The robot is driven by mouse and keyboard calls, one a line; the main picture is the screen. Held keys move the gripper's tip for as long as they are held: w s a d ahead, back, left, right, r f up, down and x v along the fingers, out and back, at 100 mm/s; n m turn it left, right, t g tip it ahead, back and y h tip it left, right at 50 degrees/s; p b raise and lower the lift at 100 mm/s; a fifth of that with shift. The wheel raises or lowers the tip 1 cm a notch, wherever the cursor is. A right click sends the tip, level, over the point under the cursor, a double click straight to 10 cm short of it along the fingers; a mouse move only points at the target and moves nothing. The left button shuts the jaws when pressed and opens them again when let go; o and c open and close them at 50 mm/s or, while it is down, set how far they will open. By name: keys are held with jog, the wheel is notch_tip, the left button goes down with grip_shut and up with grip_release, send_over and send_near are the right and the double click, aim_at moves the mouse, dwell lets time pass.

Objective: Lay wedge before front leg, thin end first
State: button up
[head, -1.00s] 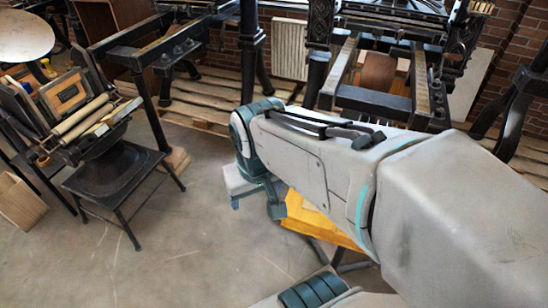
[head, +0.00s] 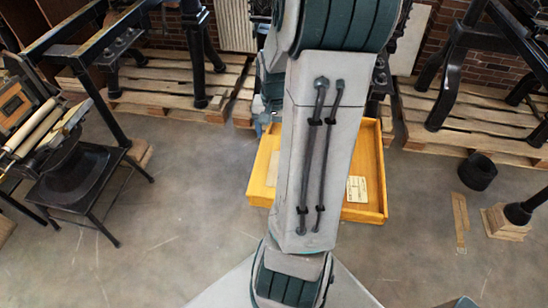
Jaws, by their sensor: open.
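A flat, narrow wooden piece (head: 460,222), possibly the wedge, lies on the concrete floor at the right of the head view. I cannot tell which end is thinner. The foot of a black press leg (head: 518,213) reaches in at the right edge, to the right of that piece. A small stack of wooden blocks (head: 505,223) is at this foot.
A yellow wooden tray (head: 378,205) with paper labels is partly behind my arm. A black round block (head: 477,172) sits on the floor near the wooden piece. Pallets (head: 450,125) carry presses at the back. A small press on a black stand (head: 85,180) is left. Floor between is open.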

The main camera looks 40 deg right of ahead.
notch_tip(320, 180, down, 9)
jog(key=shift+d+r, duration=0.1)
jog(key=shift+r, duration=0.05)
jog(key=shift+s+d+f, duration=0.1)
jog(key=shift+d+f, duration=0.05)
jog(key=shift+f, duration=1.15)
jog(key=shift+d+f, duration=0.15)
jog(key=shift+f, duration=1.15)
jog(key=c, duration=1.1)
jog(key=shift+c, duration=0.2)
jog(key=shift+r, duration=0.15)
jog(key=shift+r, duration=0.5)
notch_tip(320, 180, up, 3)
jog(key=shift+d+f, duration=0.1)
jog(key=shift+f, duration=0.1)
jog(key=s+r, duration=0.2)
jog(key=s, duration=0.1)
jog(key=s+d+r, duration=0.1)
jog(key=s+r, duration=0.1)
jog(key=s, duration=0.2)
jog(key=s+d+r, duration=0.1)
jog(key=s+r, duration=0.2)
jog(key=s, duration=0.1)
jog(key=shift+s+r+p, duration=0.1)
jog(key=shift+s+p, duration=0.05)
jog(key=shift+p, duration=0.15)
